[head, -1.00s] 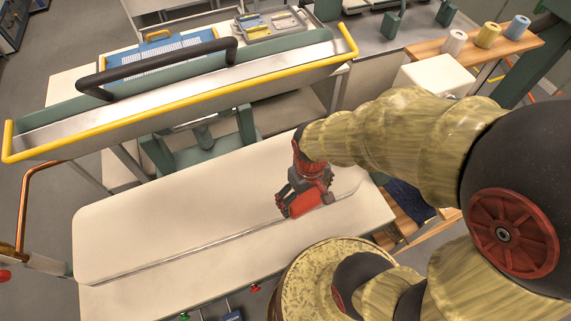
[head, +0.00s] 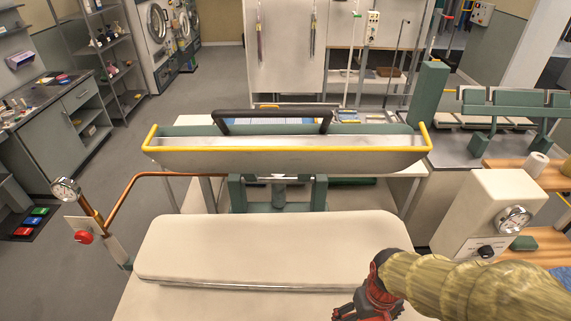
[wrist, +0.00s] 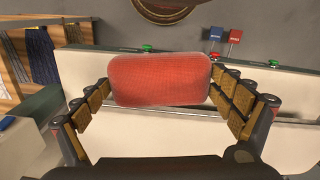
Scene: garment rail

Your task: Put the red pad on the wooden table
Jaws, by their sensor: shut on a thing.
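The red pad (wrist: 160,80) is held between the two fingers of my gripper (wrist: 160,92) in the wrist view. It is a rounded rectangle, and the fingers press on its left and right ends. In the head view my gripper (head: 352,312) is at the bottom edge, over the front right of the pale pressing board; the pad is not clearly visible there. A wooden table top (head: 551,179) shows at the right edge of the head view, with a pale roll on it. Most of it is cut off by the frame or hidden behind the white gauge box.
The white gauge box (head: 485,215) stands between my arm and the wooden surfaces. The pressing board (head: 270,245) is bare. Behind it is the raised press head (head: 290,155) with yellow edges and a dark handle. A copper pipe (head: 122,197) rises at the left.

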